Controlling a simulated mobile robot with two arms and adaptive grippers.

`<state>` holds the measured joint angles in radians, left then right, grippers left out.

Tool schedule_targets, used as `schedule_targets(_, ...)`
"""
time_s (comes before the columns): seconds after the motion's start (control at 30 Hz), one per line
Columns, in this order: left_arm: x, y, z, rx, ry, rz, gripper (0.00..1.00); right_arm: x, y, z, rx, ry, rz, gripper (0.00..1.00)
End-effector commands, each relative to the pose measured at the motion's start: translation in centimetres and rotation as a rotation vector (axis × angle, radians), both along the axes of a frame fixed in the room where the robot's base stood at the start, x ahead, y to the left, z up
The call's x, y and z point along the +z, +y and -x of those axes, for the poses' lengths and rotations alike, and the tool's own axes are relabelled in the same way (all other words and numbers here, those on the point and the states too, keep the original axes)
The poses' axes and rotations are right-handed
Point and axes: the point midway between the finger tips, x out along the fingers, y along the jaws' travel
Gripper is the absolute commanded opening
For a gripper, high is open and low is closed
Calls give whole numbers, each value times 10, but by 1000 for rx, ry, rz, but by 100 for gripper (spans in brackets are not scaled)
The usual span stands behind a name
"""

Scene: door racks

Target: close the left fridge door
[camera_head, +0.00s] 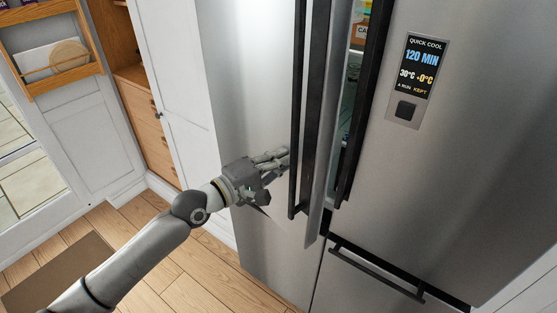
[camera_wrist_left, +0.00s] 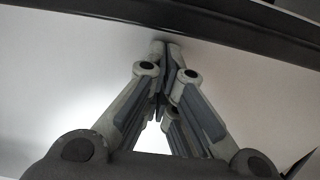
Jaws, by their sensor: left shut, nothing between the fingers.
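The left fridge door (camera_head: 258,65) is brushed steel and stands slightly ajar in the head view. A lit gap between it and the right door shows part of the inside (camera_head: 358,38). Its long black handle (camera_head: 312,90) runs along its free edge. My left gripper (camera_head: 283,156) is shut and empty, its fingertips at the door's front face just left of the handle. In the left wrist view the fingertips (camera_wrist_left: 165,48) point at the pale door face (camera_wrist_left: 60,65), below the dark handle bar (camera_wrist_left: 200,22). I cannot tell for sure if they touch. My right gripper is out of view.
The right fridge door (camera_head: 480,120) looks shut and carries a display panel (camera_head: 416,75). A lower drawer handle (camera_head: 375,272) sticks out below. White cabinets (camera_head: 175,90) stand at the left. The wooden floor (camera_head: 180,270) in front is clear except for a brown mat (camera_head: 55,270).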

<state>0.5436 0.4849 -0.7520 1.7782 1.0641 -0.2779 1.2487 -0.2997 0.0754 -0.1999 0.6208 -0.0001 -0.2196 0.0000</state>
Motion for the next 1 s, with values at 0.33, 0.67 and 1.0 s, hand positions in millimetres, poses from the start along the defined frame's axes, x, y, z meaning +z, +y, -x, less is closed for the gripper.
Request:
schedule_targets(0.33, 9, -45, -34, 74, 2, 9, 0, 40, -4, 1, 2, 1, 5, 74)
schedule_targets(0.67, 0, -72, -61, 94, -1, 2, 0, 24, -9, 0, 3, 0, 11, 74)
schedule_targets(1.0, 4, -72, -62, 95, -3, 4, 0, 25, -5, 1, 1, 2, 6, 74)
